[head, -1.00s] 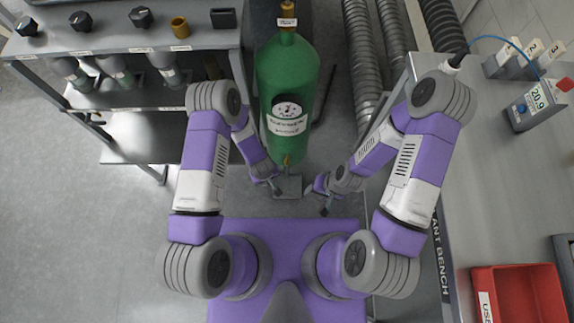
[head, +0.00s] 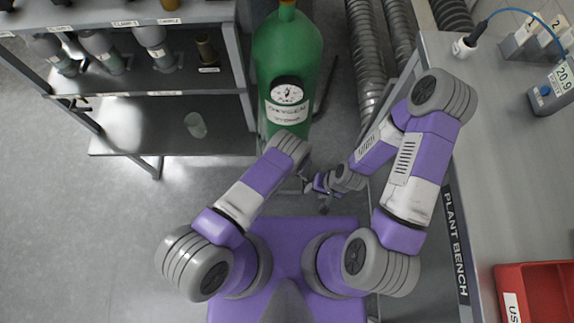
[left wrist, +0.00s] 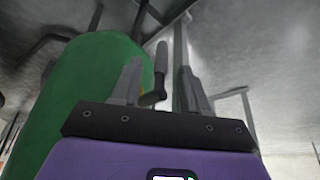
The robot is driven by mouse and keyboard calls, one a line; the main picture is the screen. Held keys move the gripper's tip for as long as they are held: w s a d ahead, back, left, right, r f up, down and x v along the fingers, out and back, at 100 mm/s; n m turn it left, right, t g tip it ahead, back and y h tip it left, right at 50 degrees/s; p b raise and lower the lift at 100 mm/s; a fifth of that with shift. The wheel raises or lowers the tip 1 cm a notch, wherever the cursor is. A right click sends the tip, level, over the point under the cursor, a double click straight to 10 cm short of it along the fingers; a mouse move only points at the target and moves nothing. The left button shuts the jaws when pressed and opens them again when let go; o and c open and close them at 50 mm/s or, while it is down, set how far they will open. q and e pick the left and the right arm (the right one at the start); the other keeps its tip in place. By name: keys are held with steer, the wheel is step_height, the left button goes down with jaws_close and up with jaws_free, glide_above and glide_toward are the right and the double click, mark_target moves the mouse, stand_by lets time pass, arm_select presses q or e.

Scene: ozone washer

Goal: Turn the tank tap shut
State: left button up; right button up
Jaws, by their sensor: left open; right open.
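The green oxygen tank (head: 288,50) stands upright straight ahead, with a round gauge (head: 286,92) on its front. Its lower end, where a tap would show, is hidden behind my left arm in the head view. In the left wrist view the tank (left wrist: 85,95) fills the left side. A dark lever-like part (left wrist: 160,62) shows between the fingers of my open left gripper (left wrist: 160,88); I cannot tell if it is the tap handle or if a finger touches it. My right gripper (head: 323,207) is open, small in the head view, right of the tank's foot.
A shelf rack (head: 175,95) stands left of the tank, with a clear beaker (head: 195,124) on its lower shelf. Ribbed hoses (head: 368,60) run right of the tank. The plant bench (head: 505,180) fills the right, with a red bin (head: 540,290). Floor at the left is clear.

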arm_select(q)
steer(key=shift+w+a+f, duration=0.15)
steer(key=shift+w+f, duration=0.1)
steer(key=shift+f, duration=0.4)
jaws_close()
